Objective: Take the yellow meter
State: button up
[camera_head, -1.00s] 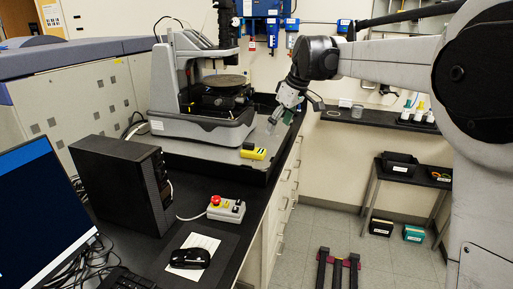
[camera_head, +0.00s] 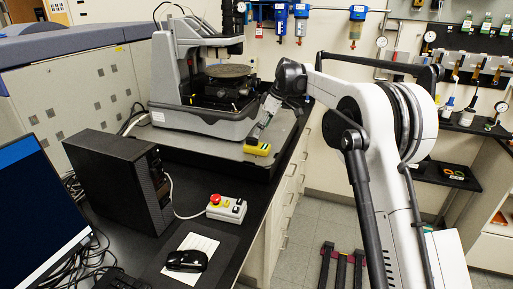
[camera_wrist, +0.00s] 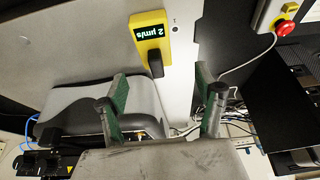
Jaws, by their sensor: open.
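The yellow meter (camera_head: 257,149) lies on the grey slab of the profiler's base, near its front right edge. In the wrist view the yellow meter (camera_wrist: 149,45) shows a dark display with green characters and a black part at its lower end. My gripper (camera_wrist: 160,85) is open and empty, with green pads on its fingers. The meter is ahead of the fingertips, between their lines and apart from them. In the head view my gripper (camera_head: 257,132) is just above and behind the meter; its fingertips are small there.
The stylus profiler (camera_head: 200,120) stands behind the meter. A control box with a red button (camera_head: 226,208) sits on the black bench nearer the camera, with a mouse (camera_head: 188,260) and a black computer (camera_head: 118,180). In the wrist view the control box (camera_wrist: 277,25) is upper right.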

aim_at(253, 144)
jog(key=x, duration=0.4)
jog(key=shift+w+a+f, duration=0.1)
jog(key=shift+a+f, duration=0.05)
jog(key=shift+f, duration=0.15)
jog(key=shift+w+p+x, duration=0.2)
jog(key=shift+p+x, duration=0.1)
jog(key=shift+x, duration=1)
jog(key=shift+w+p+x, duration=0.25)
jog(key=shift+p+x, duration=0.05)
jog(key=shift+x, duration=0.95)
jog(key=shift+c, duration=0.5)
jog(key=c, duration=1.3)
jog(key=shift+r, duration=0.1)
